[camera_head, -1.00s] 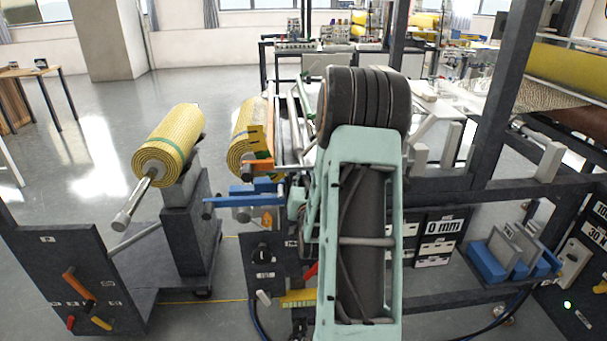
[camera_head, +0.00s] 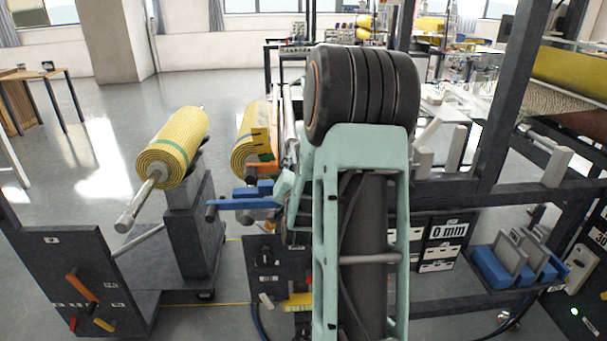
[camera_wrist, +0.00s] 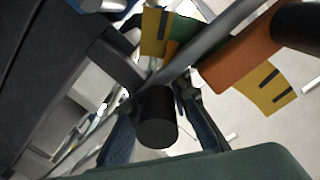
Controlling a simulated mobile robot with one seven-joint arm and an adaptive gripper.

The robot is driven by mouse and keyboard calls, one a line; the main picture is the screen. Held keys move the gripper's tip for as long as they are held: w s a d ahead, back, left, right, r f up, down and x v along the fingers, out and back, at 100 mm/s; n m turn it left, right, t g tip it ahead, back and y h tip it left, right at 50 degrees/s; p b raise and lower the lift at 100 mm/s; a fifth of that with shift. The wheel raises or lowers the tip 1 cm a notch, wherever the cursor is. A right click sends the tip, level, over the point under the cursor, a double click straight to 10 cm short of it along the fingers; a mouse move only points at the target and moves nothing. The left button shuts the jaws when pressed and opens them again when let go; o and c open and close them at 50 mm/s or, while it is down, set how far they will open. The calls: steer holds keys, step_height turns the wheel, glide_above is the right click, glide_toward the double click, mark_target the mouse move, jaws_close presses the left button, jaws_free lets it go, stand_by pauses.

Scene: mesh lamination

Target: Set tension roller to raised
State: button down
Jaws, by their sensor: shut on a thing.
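In the wrist view my gripper (camera_wrist: 160,122) has its two dark fingers on either side of a black cylindrical grip (camera_wrist: 157,118), shut on it. A grey metal bar (camera_wrist: 205,48) runs diagonally just behind the grip; I cannot tell if they are joined. In the head view a pale roller (camera_head: 288,112) stands partly behind my arm; I cannot tell for sure that it is the tension roller. My gripper's fingers and the grip are hidden there by my arm.
An orange bar (camera_wrist: 240,55) and slotted yellow plates (camera_wrist: 264,89) lie close to the grip. Blue bars (camera_head: 238,203) stick out left of my arm. A yellow mesh roll (camera_head: 175,146) sits on a stand at left. A dark frame post (camera_head: 508,105) rises at right.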

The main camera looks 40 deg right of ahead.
steer(key=w+a+r+m, duration=0.2)
steer(key=r+m, duration=0.3)
steer(key=r, duration=0.7)
steer(key=shift+a+t, duration=0.3)
steer(key=shift+a, duration=0.25)
steer(key=c, duration=1.7)
jaws_free()
steer(key=shift+f, duration=0.2)
steer(key=shift+c, duration=0.2)
steer(key=shift+d+f+m, duration=0.1)
steer(key=shift+m, duration=0.2)
steer(key=shift+s, duration=0.1)
steer(key=v, duration=1.2)
